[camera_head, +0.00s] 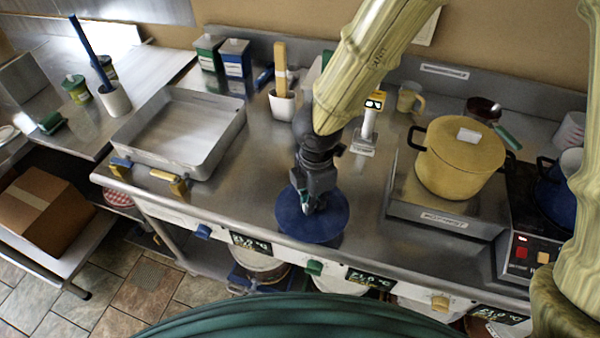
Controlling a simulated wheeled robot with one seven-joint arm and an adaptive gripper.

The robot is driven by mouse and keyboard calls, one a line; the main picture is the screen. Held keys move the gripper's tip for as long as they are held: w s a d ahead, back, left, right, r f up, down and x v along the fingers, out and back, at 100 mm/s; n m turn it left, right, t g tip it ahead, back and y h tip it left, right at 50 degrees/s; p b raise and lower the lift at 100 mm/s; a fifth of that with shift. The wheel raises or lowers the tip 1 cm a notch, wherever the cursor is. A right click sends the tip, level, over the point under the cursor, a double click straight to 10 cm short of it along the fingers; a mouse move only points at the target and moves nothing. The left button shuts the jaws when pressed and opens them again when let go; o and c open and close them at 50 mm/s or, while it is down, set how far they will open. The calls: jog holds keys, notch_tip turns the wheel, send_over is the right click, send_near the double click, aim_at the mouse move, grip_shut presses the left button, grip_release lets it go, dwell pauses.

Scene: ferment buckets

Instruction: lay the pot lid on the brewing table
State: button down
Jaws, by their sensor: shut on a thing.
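The pot lid (332,219) is a round, dark blue disc at the front middle of the steel brewing table (262,150). My gripper (308,206) points down over the lid's middle and is shut on it, hiding its knob. The lid looks about level, near the table's front edge. I cannot tell whether it touches the steel or hangs just above it.
A yellow pot (456,165) with its own lid stands on a raised plate at right, beside a blue pot (561,193). An empty steel tray (172,153) sits at left. Tins (235,58) and a white cup (283,105) stand behind. Steel is bare between tray and lid.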

jog(key=w+a+p, duration=0.1)
jog(key=w, duration=0.2)
jog(key=w+a+p, duration=0.1)
jog(key=w, duration=0.3)
jog(key=w+f+p, duration=0.1)
jog(key=w, duration=0.2)
jog(key=shift+w+a+p, duration=0.25)
jog(key=shift+a+p, duration=0.15)
jog(key=shift+f+p, duration=0.9)
jog(key=shift+f, duration=0.8)
jog(key=shift+f, duration=0.2)
jog(key=c, duration=1.5)
grip_release()
jog(key=shift+c, duration=0.2)
notch_tip(320, 180, up, 12)
jog(key=b, duration=0.3)
jog(key=shift+r, duration=0.15)
